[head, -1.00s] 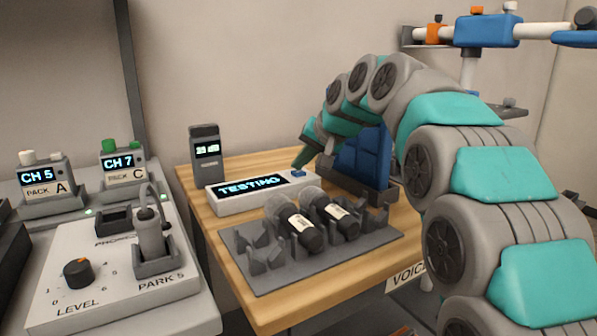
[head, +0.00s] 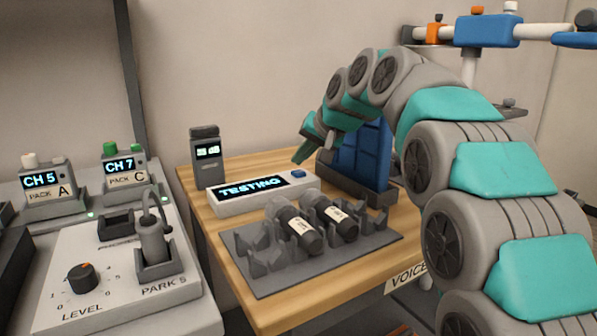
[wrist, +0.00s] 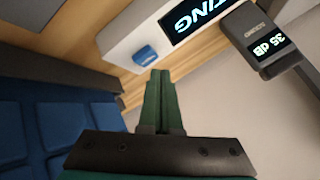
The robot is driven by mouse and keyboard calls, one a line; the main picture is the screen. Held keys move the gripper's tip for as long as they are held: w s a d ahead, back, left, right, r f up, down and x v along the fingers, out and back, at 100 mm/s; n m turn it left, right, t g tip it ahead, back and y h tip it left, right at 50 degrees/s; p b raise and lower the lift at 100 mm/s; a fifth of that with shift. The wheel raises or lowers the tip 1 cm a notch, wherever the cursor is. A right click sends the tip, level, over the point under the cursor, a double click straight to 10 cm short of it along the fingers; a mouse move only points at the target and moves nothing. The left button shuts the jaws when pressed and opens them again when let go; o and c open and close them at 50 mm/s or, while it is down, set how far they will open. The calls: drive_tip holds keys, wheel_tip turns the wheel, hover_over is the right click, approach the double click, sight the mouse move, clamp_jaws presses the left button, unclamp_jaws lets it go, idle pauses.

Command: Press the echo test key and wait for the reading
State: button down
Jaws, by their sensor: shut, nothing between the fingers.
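The test box (head: 262,192) is a long white unit on the wooden table, and its dark display reads "TESTING". The blue key (head: 298,174) sits at the right end of its top; it also shows in the wrist view (wrist: 146,55), where it stands clear of the fingertips. My gripper (head: 297,161) has its green fingers shut and empty, a little above the key. In the wrist view the shut fingers (wrist: 160,74) point toward the box, with the tips just below the key in the picture. A grey meter (head: 207,152) behind the box reads "35 dB" in the wrist view (wrist: 262,40).
Two microphones (head: 297,228) lie in a grey cradle (head: 335,257) in front of the box. A blue padded block in a dark tray (head: 358,193) stands right of the key, close to my arm. A control panel (head: 110,275) stands at the left, with packs behind it.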

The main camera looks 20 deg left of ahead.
sight(301, 173)
drive_tip(key=shift+r+p, duration=1.9)
drive_tip(key=shift+r, duration=0.7)
drive_tip(key=shift+f, duration=0.1)
